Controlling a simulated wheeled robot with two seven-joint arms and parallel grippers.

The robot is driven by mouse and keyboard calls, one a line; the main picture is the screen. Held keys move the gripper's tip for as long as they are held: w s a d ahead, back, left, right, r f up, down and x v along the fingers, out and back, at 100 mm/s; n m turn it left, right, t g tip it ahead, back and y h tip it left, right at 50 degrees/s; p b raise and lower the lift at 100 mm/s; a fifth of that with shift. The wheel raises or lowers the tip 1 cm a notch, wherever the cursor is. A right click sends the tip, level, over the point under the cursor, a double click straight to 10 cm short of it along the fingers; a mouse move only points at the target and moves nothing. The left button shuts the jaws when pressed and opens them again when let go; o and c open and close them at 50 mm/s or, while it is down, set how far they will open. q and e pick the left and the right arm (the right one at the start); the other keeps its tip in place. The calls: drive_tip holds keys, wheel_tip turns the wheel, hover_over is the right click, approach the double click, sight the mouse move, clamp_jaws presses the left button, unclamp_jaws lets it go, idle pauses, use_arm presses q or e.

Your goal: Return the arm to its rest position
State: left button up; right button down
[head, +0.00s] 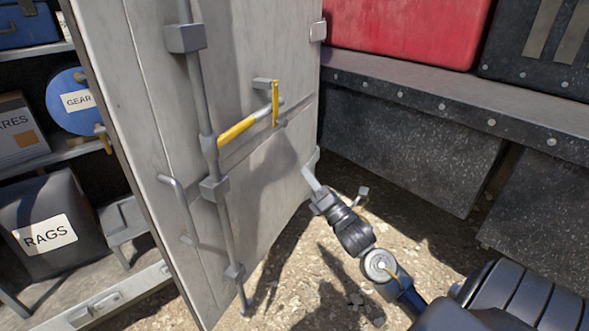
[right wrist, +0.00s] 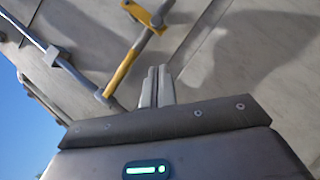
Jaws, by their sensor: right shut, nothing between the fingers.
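My right arm comes in from the lower right in the head view. Its gripper (head: 311,178) is in front of the lower right part of a grey metal door. In the right wrist view the two fingers of the right gripper (right wrist: 157,72) are together with nothing between them. The door (head: 262,60) stands swung out, with a vertical locking bar (head: 200,95) and a yellow handle (head: 245,127). The handle also shows in the right wrist view (right wrist: 123,68), just left of the fingers. My left gripper is not in view.
Left of the door are shelves with a rags bin (head: 45,210), a blue gear drum (head: 72,100) and a spares box (head: 18,130). A dark metal ledge (head: 440,100) with a red case (head: 400,30) runs along the right. Gravel ground (head: 400,225) lies open below.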

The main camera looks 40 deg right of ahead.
drive_tip(key=w+d+f+m+g+h, duration=0.1)
drive_tip(key=d+f+m+g, duration=0.15)
drive_tip(key=f+m, duration=0.7)
drive_tip(key=w+d+f+m+g+h, duration=0.15)
drive_tip(key=f+m+g, duration=0.25)
drive_tip(key=f, duration=1.1)
drive_tip(key=s+a+f+m+g, duration=0.1)
drive_tip(key=s+f+m+g, duration=0.2)
drive_tip(key=f, duration=0.6)
drive_tip(key=s+a+f+m+g, duration=0.1)
drive_tip(key=s+f+m+g, duration=0.3)
drive_tip(key=f, duration=0.6)
drive_tip(key=s+a+f+m+g, duration=0.1)
drive_tip(key=s+a+f+g, duration=0.15)
drive_tip(key=s+f, duration=0.7)
drive_tip(key=s+a+f+m+g, duration=0.1)
drive_tip(key=s+a+f+m, duration=0.15)
drive_tip(key=s+f, duration=0.7)
drive_tip(key=s+a+f+g, duration=0.1)
drive_tip(key=s+a+f, duration=0.1)
drive_tip(key=s, duration=0.5)
drive_tip(key=s+a+f+g+y, duration=0.1)
drive_tip(key=s+a, duration=0.3)
drive_tip(key=s, duration=0.4)
drive_tip(key=s+a+f+g+y, duration=0.1)
drive_tip(key=s+a+f+g, duration=0.2)
drive_tip(key=s, duration=0.4)
drive_tip(key=shift+s+a+f, duration=0.25)
drive_tip(key=shift+a+f, duration=0.1)
drive_tip(key=shift+a, duration=0.1)
